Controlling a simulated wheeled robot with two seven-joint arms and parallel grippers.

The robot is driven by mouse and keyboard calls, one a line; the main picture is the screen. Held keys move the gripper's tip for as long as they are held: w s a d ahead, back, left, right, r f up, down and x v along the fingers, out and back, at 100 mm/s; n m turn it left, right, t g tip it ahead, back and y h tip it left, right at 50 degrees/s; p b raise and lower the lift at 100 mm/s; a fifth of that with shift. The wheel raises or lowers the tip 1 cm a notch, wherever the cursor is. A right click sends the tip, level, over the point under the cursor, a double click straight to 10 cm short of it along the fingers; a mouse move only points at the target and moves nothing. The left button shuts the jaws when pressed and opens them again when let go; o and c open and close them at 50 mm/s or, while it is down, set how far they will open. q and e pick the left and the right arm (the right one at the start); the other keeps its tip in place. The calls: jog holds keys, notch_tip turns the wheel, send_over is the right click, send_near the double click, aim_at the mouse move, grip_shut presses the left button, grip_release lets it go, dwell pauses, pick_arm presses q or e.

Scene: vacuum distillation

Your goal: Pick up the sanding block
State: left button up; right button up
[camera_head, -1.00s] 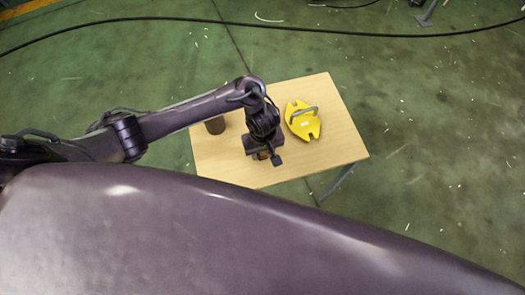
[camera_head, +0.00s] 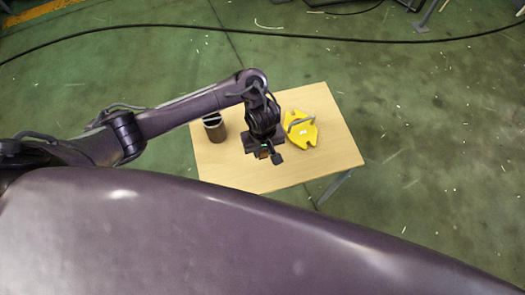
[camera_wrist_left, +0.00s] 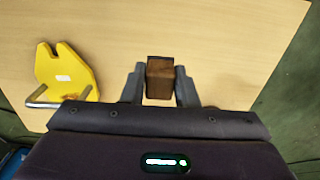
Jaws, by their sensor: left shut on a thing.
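The sanding block (camera_wrist_left: 160,78) is a small brown block. In the left wrist view it sits between the two fingers of my left gripper (camera_wrist_left: 160,88), which are shut on it. In the head view my left gripper (camera_head: 264,155) is over the front part of the wooden table (camera_head: 310,170), and the wrist hides most of the block. How far the block is above the table top, if at all, I cannot tell. My right gripper is not in view.
A yellow piece with a grey metal handle (camera_head: 301,129) lies on the table to the right of my gripper; it also shows in the left wrist view (camera_wrist_left: 66,72). A brown cup-like container (camera_head: 214,128) stands at the table's left.

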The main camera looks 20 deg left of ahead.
pick_arm(q)
notch_tip(320, 180, up, 13)
jog(key=p, duration=0.9)
